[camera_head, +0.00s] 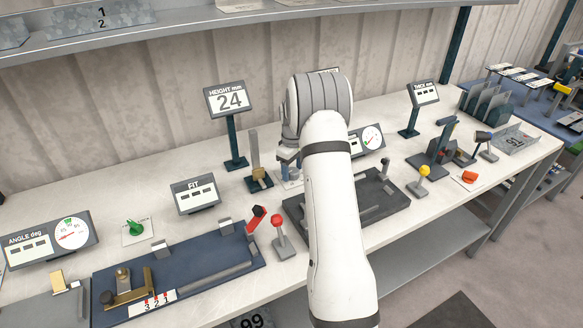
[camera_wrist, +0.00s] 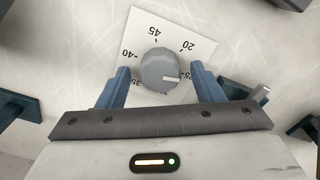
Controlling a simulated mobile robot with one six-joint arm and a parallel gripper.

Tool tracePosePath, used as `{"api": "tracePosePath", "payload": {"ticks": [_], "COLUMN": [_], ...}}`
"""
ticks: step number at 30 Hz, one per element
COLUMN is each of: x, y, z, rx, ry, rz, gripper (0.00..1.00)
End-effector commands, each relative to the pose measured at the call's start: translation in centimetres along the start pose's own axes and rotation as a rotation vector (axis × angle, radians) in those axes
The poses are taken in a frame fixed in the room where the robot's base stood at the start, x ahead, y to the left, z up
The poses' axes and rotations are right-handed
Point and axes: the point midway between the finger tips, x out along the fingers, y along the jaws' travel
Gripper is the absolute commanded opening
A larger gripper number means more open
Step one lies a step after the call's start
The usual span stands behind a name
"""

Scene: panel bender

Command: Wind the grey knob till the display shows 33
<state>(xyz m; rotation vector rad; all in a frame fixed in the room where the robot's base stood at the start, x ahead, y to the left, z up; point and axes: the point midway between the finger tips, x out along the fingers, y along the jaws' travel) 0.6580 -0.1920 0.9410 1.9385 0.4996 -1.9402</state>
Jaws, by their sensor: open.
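The grey knob (camera_wrist: 159,70) sits on a white square dial plate (camera_wrist: 190,28) marked 20, 25, 35, 40 and 45 in the wrist view. A pale pointer mark on the knob points to the right in that view. My gripper (camera_wrist: 160,80) is open, with one blue finger on each side of the knob; I cannot tell whether they touch it. In the head view my arm hides the knob, and only part of my gripper (camera_head: 289,157) shows. The HEIGHT mm display (camera_head: 231,101) reads 24.
A brass and steel height gauge (camera_head: 259,175) stands left of my gripper. A dark fixture plate (camera_head: 300,212) lies under my arm. A red-knobbed lever (camera_head: 281,236) and a yellow-knobbed lever (camera_head: 421,182) stand on either side. The FIT display (camera_head: 195,194) is farther left.

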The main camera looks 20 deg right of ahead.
Motion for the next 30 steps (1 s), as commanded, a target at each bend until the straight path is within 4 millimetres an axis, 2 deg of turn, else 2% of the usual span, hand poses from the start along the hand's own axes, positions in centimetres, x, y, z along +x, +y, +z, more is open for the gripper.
{"api": "tracePosePath", "payload": {"ticks": [5,20,21,30], "x": [-0.02,-0.06,-0.09,0.01], "y": [-0.02,-0.05,-0.49,-0.11], "z": [-0.03,-0.08,-0.36,-0.16], "rx": [0.0,-0.001,-0.004,0.04], "ry": [0.0,0.001,0.001,0.002], "rz": [0.0,0.001,0.001,0.001], "gripper": [0.59,0.18,0.16,0.16]}}
